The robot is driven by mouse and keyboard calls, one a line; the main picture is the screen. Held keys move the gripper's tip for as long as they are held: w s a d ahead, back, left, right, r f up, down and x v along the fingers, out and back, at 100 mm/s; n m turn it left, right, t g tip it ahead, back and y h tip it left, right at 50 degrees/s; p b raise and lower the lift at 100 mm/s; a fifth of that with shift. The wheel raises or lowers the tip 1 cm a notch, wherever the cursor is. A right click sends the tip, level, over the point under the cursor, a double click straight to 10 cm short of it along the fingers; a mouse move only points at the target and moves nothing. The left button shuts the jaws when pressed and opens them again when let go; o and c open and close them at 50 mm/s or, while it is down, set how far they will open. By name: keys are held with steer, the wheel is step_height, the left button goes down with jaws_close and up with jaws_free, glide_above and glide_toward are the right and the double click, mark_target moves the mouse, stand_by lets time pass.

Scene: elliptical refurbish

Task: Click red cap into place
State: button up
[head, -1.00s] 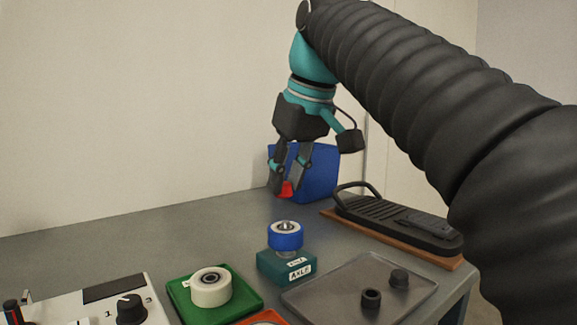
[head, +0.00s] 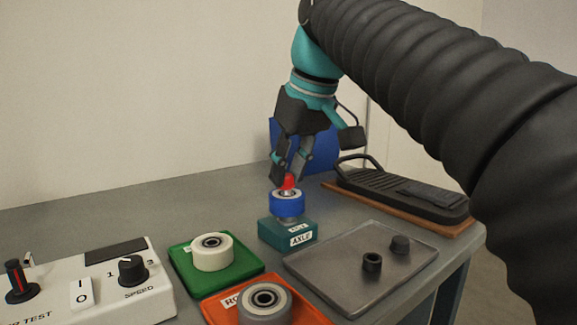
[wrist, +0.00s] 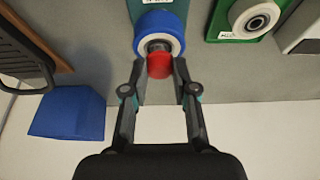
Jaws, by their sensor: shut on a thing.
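The red cap (head: 288,181) is between the fingertips of my gripper (head: 290,180), which is shut on it. In the head view the cap is just above the metal axle end of the blue wheel (head: 287,204). The wheel sits on the teal block labelled AXLE (head: 288,234). In the wrist view the red cap (wrist: 160,66) is between my gripper's fingertips (wrist: 159,72), right by the axle end at the blue wheel's (wrist: 158,30) centre. I cannot tell whether the cap touches the axle.
A green tray (head: 252,272) with a white wheel and an orange tray (head: 212,306) with a grey wheel are at front left. A metal tray (head: 330,290) holds two black parts. A black pedal (head: 400,192) is right. A blue bin (head: 322,155) stands behind.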

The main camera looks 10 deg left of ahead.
steer(key=shift+s+d+g+p, duration=0.1)
steer(key=shift+d+g+p, duration=0.15)
steer(key=shift+g+p, duration=0.1)
stand_by(0.5)
steer(key=shift+f+b, duration=0.3)
steer(key=shift+f, duration=0.15)
stand_by(1.3)
steer(key=o, duration=0.9)
steer(key=shift+v, duration=3.75)
steer(key=shift+d, duration=0.1)
